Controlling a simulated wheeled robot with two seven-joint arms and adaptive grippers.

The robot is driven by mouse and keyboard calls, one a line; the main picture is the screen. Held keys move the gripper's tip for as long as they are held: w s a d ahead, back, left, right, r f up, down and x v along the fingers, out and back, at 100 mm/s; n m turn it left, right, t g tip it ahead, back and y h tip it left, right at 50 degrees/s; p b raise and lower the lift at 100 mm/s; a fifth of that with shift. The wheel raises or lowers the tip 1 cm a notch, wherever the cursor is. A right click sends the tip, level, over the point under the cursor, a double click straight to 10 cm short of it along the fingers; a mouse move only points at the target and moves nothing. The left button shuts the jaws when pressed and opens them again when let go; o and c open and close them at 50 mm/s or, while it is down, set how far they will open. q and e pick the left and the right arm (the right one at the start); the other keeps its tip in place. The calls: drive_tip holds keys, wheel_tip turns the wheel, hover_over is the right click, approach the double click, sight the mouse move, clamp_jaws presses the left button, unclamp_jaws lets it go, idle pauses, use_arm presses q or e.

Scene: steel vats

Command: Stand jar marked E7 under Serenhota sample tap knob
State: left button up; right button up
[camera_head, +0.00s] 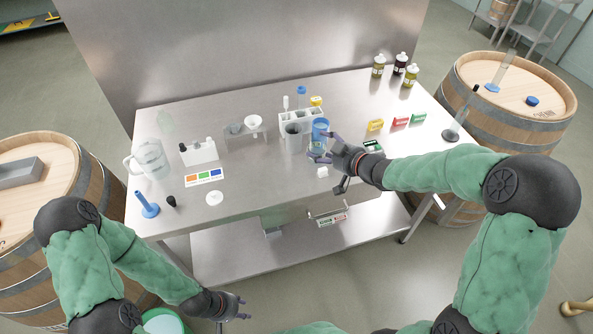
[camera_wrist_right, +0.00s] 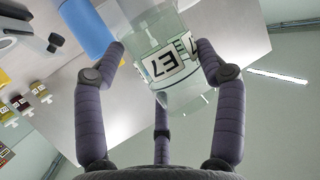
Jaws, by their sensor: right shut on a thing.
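The jar marked E7 (camera_wrist_right: 160,62) is clear, with a white label reading E7 in black. My right gripper (camera_wrist_right: 162,58) is shut on it, with fingers on both sides of the jar in the right wrist view. In the head view my right gripper (camera_head: 322,148) is at the worktable's middle right, beside a blue cylinder (camera_head: 320,127); the jar is hard to make out there. My left gripper (camera_head: 236,307) hangs low in front of the table, empty; its finger opening is too small to judge. I cannot make out any Serenhota sample tap knob.
The steel worktable (camera_head: 255,190) holds a white rack (camera_head: 287,140), a clear jug (camera_head: 150,160), a tilted-looking blue-based stand (camera_head: 148,208), and several bottles at back right. Wooden barrels stand at left (camera_head: 85,160) and right (camera_head: 480,115). The table's front middle is mostly clear.

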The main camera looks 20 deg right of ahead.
drive_tip(key=w+a+f+b, duration=0.1)
drive_tip(key=a+f, duration=0.1)
drive_tip(key=w+a+f+b, duration=0.1)
drive_tip(key=a+f, duration=0.1)
drive_tip(key=w+a+f+b, duration=0.1)
drive_tip(key=a+f, duration=0.1)
drive_tip(key=shift+w, duration=0.1)
drive_tip(key=shift+a+f, duration=0.2)
drive_tip(key=shift+f, duration=0.2)
drive_tip(key=shift+w+a+f+b, duration=0.1)
drive_tip(key=shift+w+f+b, duration=0.1)
drive_tip(key=shift+f+b, duration=1.1)
drive_tip(key=shift+f, duration=0.4)
drive_tip(key=shift+f, duration=0.15)
drive_tip(key=o, duration=0.9)
drive_tip(key=shift+f, duration=0.1)
drive_tip(key=shift+o, duration=0.7)
